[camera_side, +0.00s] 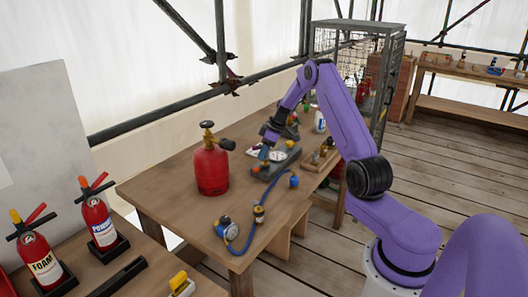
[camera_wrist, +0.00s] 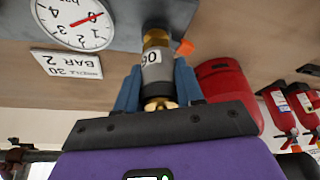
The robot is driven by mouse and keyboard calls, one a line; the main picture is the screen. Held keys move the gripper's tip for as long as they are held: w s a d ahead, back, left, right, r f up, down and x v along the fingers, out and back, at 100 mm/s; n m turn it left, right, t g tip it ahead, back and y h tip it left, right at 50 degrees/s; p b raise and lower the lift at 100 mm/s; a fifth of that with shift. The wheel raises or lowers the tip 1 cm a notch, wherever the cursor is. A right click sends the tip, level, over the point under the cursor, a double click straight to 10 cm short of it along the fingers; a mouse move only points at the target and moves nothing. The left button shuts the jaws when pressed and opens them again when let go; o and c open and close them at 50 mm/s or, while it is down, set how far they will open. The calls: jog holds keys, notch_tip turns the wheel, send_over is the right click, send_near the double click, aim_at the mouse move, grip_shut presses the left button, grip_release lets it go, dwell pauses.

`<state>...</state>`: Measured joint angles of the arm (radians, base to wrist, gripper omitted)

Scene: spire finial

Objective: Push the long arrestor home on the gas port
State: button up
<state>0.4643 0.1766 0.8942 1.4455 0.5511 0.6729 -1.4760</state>
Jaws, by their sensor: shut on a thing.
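My gripper (camera_wrist: 157,84) is shut on the long arrestor (camera_wrist: 155,68), with one blue finger on each side. The arrestor is a grey cylinder with brass ends and a printed number that reads upside down. Its far brass end points at the dark grey block (camera_wrist: 178,12) and overlaps it in the wrist view. The gas port is hidden behind that end, so I cannot tell whether they touch. In the side view my gripper (camera_side: 264,151) is low over the grey block (camera_side: 262,172) on the bench; the arrestor is too small to make out there.
A pressure dial (camera_wrist: 72,20) and a label plate (camera_wrist: 66,64) lie beside the arrestor. A red gas cylinder (camera_side: 211,171) stands left of the block. A blue hose with a regulator (camera_side: 228,229) lies at the front. A wooden tray (camera_side: 318,166) with fittings is at right.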

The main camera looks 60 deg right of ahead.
jog(key=shift+f, duration=0.65)
jog(key=o, duration=1.1)
jog(key=shift+r, duration=0.1)
jog(key=v, duration=1.7)
jog(key=shift+s+r, duration=0.1)
jog(key=shift+s, duration=0.05)
